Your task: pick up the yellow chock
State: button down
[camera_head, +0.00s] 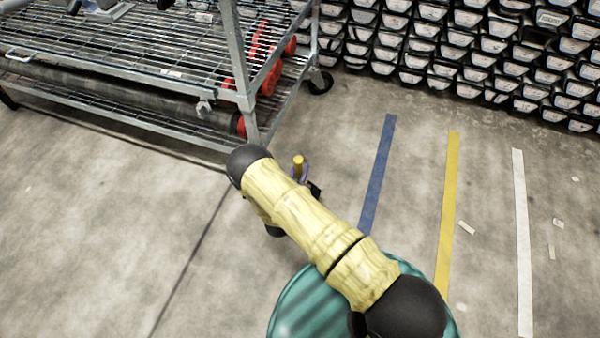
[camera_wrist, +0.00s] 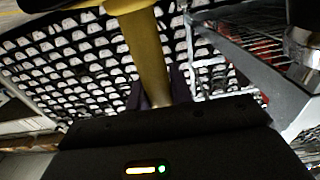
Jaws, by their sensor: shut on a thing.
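The yellow chock (camera_wrist: 148,55) shows in the wrist view as a long yellow-brown bar rising from between the dark fingers of my gripper (camera_wrist: 160,92). My gripper is shut on it. In the head view only a short upright yellow end of the chock (camera_head: 298,163) shows beyond my arm. It sticks up above my gripper (camera_head: 304,176), which is mostly hidden behind the pale yellow arm link. The chock appears held clear of the floor. Its lower part is hidden by my gripper and arm.
A metal wire-shelf cart (camera_head: 245,100) with red-ended rollers stands close at upper left. A wall of stacked core liners (camera_head: 440,50) runs along the back. Blue (camera_head: 378,170), yellow (camera_head: 448,210) and white (camera_head: 521,230) floor stripes lie at right, with small paper scraps. Floor at lower left is clear.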

aim_at(297, 171)
notch_tip(297, 171, up, 4)
jog(key=shift+f+p, duration=0.15)
jog(key=shift+p, duration=0.6)
